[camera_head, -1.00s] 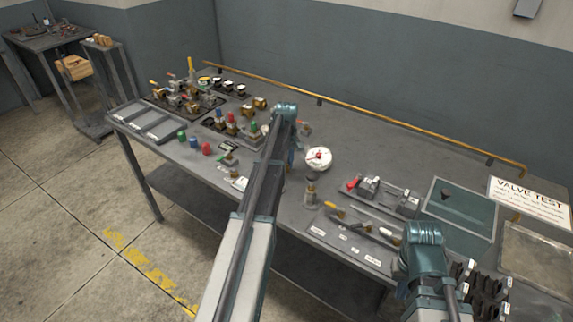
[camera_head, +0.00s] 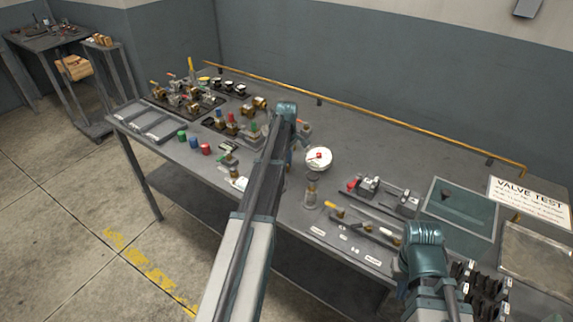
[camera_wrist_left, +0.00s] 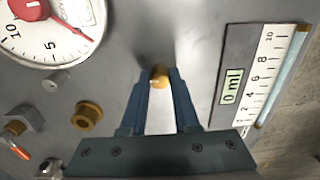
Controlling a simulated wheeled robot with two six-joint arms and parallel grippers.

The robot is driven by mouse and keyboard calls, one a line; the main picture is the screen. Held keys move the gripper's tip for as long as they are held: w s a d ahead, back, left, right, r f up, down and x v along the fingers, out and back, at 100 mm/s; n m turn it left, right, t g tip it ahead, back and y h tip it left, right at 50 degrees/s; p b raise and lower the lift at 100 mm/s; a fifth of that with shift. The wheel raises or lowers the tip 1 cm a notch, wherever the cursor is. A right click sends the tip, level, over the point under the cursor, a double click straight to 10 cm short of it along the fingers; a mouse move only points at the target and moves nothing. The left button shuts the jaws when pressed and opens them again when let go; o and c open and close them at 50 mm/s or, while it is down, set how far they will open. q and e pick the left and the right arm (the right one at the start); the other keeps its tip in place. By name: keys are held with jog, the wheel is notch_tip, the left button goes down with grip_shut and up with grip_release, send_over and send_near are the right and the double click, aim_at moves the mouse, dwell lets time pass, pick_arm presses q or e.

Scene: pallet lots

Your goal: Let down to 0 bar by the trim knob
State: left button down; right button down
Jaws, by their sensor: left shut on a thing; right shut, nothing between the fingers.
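My left gripper (camera_wrist_left: 158,78) is shut on a small brass-coloured knob (camera_wrist_left: 159,77) on the grey panel. A white round dial (camera_wrist_left: 58,42) with a red hub and needle shows at the upper left of the left wrist view. The needle points to the lower right, past the 5 mark and away from the 10. The white dial (camera_head: 319,160) also shows in the head view, right of my left arm. That arm hides the knob there. My right gripper (camera_head: 404,288) is low at the right, its fingers mostly hidden by its wrist, away from the dial.
A scale reading 0 ml (camera_wrist_left: 232,86) stands right of my left gripper. A brass fitting (camera_wrist_left: 87,115) lies to its left. Several valves and coloured caps stand left on the bench. A teal bin (camera_head: 461,210) stands right. The bench behind the dial is clear.

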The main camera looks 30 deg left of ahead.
pick_arm(q)
jog(key=c, duration=0.6)
grip_release()
jog(key=shift+c, duration=0.2)
notch_tip(320, 180, up, 14)
jog(key=p, duration=1.4)
jog(key=shift+f, duration=0.1)
